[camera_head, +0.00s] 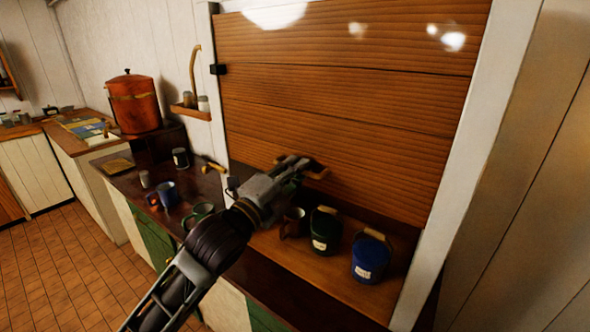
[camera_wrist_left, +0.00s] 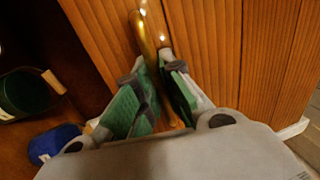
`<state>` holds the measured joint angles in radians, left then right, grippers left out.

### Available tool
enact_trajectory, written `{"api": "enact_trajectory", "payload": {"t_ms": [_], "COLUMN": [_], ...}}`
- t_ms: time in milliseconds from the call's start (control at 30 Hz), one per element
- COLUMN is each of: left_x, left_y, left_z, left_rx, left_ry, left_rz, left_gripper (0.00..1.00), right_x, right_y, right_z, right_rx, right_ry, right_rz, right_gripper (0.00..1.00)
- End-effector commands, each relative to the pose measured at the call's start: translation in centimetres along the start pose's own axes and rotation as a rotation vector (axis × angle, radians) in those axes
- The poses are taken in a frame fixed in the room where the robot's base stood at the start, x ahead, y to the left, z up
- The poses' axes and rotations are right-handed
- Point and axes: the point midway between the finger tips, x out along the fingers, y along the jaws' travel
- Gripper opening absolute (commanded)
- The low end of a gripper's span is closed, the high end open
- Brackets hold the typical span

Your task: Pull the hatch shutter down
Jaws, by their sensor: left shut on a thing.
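The hatch shutter (camera_head: 345,95) is a panel of brown wooden slats in a white frame. It covers the upper part of the hatch, and its lower edge hangs above the shelf, leaving a gap. A handle (camera_head: 317,171) sits near the shutter's lower edge. My left gripper (camera_head: 300,168) is shut on this handle. In the left wrist view the fingers (camera_wrist_left: 165,100) close around the handle (camera_wrist_left: 149,40), which is a brass-coloured bar against the slats. My right gripper is not in view.
Under the shutter stand a mug (camera_head: 293,222), a green canister (camera_head: 325,231) and a blue canister (camera_head: 371,257) on the hatch shelf. A blue mug (camera_head: 165,194) and a green mug (camera_head: 198,216) are on the dark counter. A copper urn (camera_head: 134,103) stands further left.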

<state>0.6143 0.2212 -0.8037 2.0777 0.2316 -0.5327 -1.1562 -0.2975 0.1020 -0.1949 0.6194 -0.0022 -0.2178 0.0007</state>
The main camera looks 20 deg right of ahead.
Motion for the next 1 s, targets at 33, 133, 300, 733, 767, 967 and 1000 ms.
{"api": "enact_trajectory", "payload": {"t_ms": [33,133,300,733,767,967,1000], "left_x": [0.0,0.0,-0.1,-1.2,-1.2,-1.6,-1.6], "left_y": [0.0,0.1,0.7,6.0,6.5,9.2,9.6], "left_z": [0.0,0.0,0.0,0.0,0.0,-0.2,-0.2], "left_rx": [0.0,0.0,0.001,0.0,-0.001,-0.002,-0.001], "left_ry": [0.0,0.0,0.0,-0.001,0.0,0.0,0.0], "left_rz": [0.0,0.0,0.001,0.004,0.003,0.004,0.004], "left_gripper": [0.0,0.0,0.0,0.0,0.0,0.0,0.0], "right_x": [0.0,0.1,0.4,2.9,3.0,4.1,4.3], "right_y": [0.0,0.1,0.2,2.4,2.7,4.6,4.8], "right_z": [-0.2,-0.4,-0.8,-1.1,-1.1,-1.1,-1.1], "right_rx": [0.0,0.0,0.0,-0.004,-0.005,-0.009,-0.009], "right_ry": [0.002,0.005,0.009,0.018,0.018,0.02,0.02], "right_rz": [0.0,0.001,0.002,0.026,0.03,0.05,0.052], "right_gripper": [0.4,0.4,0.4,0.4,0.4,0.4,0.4]}}
